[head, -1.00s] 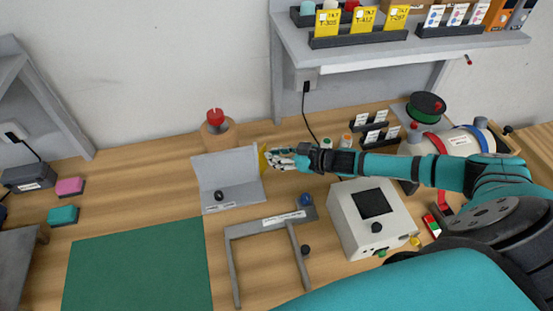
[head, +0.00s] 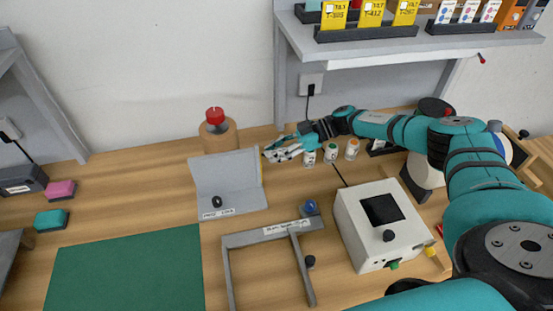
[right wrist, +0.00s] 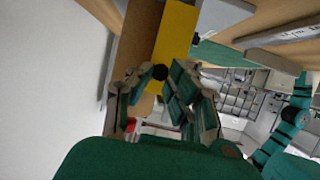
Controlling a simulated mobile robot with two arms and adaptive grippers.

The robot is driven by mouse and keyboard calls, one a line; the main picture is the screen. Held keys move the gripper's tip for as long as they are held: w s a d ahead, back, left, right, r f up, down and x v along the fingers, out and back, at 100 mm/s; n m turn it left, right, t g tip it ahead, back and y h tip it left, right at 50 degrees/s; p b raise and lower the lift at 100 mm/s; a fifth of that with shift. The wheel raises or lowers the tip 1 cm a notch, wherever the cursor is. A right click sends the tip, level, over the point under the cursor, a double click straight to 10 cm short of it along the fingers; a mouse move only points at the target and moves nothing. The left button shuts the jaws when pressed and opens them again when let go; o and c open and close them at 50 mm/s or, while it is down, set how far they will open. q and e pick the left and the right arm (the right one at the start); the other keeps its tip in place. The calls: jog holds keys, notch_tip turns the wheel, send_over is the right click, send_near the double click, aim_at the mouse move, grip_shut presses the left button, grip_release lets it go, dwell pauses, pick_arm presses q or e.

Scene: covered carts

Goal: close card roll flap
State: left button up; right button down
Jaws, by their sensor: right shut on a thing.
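In the head view my right gripper (head: 285,153) is at the right edge of a grey folded stand (head: 228,175). A thin yellow panel (head: 262,165) shows almost edge-on at that edge. In the right wrist view the yellow panel (right wrist: 175,33) carries a black knob (right wrist: 160,72). My right gripper (right wrist: 158,88) is shut on this knob, with its fingers on both sides. I cannot tell where the panel is hinged. A brown cylinder with a red top (head: 217,135) stands behind the grey stand. My left gripper is out of view.
Several small bottles (head: 331,153) stand just right of the gripper. A white box with a dark screen (head: 385,225) and a grey frame (head: 270,236) are in front. A green mat (head: 125,270) lies at left. A shelf (head: 410,48) overhangs at the back right.

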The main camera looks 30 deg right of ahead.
jog(key=shift+w+n+g+b, duration=0.15)
jog(key=shift+n+g+b, duration=0.25)
jog(key=shift+g+b, duration=0.1)
jog(key=shift+a+r, duration=0.1)
jog(key=c, duration=1.2)
grip_release()
jog(key=v, duration=1.2)
jog(key=shift+f, duration=0.25)
